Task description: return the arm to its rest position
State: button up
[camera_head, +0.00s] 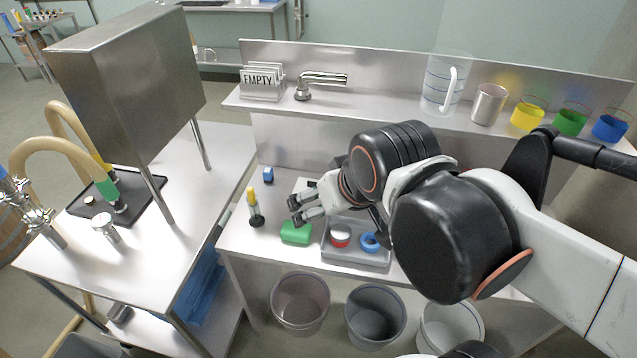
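My arm reaches in from the right, folded over the steel workbench (240,232). My gripper (296,210) points left above the bench, with its two dark fingertips a little apart and nothing visible between them. A green block (296,233) lies on the bench just below the fingertips in the picture. A black and yellow bottle-like item (254,208) stands upright to the left of the gripper. Part of the bench behind the arm is hidden.
A grey tray (345,260) holds a red and white item (340,236) and a blue ring (370,242), close to my arm. A raised shelf carries a clear jug (440,90), a steel cup (489,104) and coloured cups. Several bins (300,303) stand below. A steel cabinet (130,80) rises at left.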

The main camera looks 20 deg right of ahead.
jog(key=shift+s, duration=0.45)
jog(key=shift+f, duration=0.1)
notch_tip(320, 180, down, 2)
jog(key=b, duration=0.2)
jog(key=shift+f+b, duration=0.25)
jog(key=shift+b, duration=0.05)
dwell(0.5)
